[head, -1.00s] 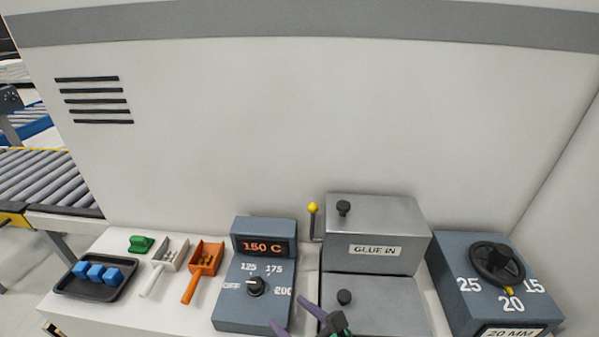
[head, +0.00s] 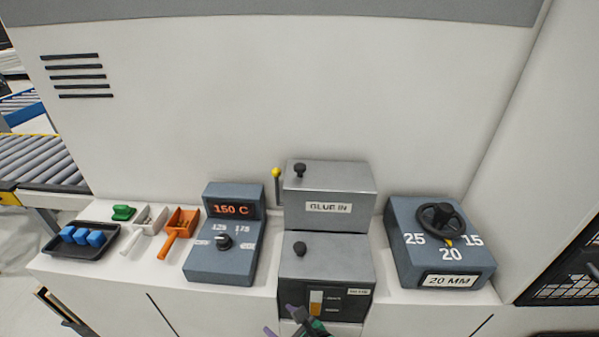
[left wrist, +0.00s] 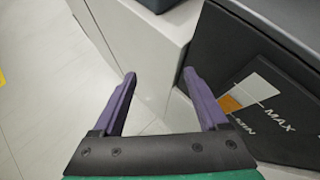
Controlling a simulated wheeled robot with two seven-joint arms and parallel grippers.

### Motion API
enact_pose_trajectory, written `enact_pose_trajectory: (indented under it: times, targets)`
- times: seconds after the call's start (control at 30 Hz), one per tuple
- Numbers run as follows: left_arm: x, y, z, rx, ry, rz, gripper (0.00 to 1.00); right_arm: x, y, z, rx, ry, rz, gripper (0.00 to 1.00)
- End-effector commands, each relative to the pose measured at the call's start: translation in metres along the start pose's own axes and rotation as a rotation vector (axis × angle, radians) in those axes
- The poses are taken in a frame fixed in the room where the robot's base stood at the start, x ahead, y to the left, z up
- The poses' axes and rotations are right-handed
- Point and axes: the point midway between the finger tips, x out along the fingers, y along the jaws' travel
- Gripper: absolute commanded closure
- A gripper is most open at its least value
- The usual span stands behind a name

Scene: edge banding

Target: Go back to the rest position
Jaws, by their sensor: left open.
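My left gripper (head: 285,322) is at the bottom edge of the head view, in front of the lower glue box (head: 325,262). In the left wrist view my left gripper (left wrist: 160,88) is open, with two purple fingers apart and nothing between them. The right finger is close to the dark front panel (left wrist: 262,95) with its MAX and MIN level window; I cannot tell whether they touch. My right gripper is not in view.
On the white ledge stand a black tray (head: 58,248) with blue blocks, a green piece (head: 123,212), a white scoop (head: 147,222), an orange scoop (head: 180,226), a 150 C dial box (head: 222,262), the GLUE IN box (head: 328,190) and a 20 MM handwheel box (head: 437,258).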

Motion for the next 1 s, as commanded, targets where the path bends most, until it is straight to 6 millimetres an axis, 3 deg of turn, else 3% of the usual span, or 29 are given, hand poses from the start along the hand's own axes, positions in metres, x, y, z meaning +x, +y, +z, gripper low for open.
enact_pose_trajectory:
  times: [0.17, 0.27, 0.4, 0.47, 0.6, 0.7, 0.8, 1.0]
  targets:
    - [0.061, 0.028, -0.068, -0.113, 0.164, 0.051, 0.24, 0.018, 0.001, 0.003, -0.003, -0.003, 0.001, 1.0]
    - [0.102, 0.06, -0.121, -0.235, 0.293, 0.116, 0.24, 0.029, 0.005, 0.016, -0.004, -0.021, 0.007, 1.0]
    - [0.159, 0.137, -0.214, -0.544, 0.5, 0.295, 0.24, 0.048, 0.009, 0.033, -0.002, -0.044, 0.013, 1.0]
    - [0.176, 0.177, -0.254, -0.723, 0.572, 0.398, 0.24, 0.057, 0.011, 0.034, -0.002, -0.044, 0.015, 1.0]
    - [0.201, 0.282, -0.332, -1.245, 0.643, 0.681, 0.24, 0.081, 0.012, 0.03, -0.002, -0.035, 0.016, 1.0]
    - [0.207, 0.347, -0.362, -1.627, 0.594, 0.849, 0.24, 0.093, 0.012, 0.027, -0.002, -0.028, 0.016, 1.0]
    - [0.208, 0.386, -0.372, -1.877, 0.524, 0.932, 0.24, 0.098, 0.01, 0.027, -0.001, -0.026, 0.014, 1.0]
    - [0.207, 0.396, -0.37, -1.968, 0.496, 0.951, 0.24, 0.097, 0.004, 0.026, 0.001, -0.025, 0.007, 1.0]
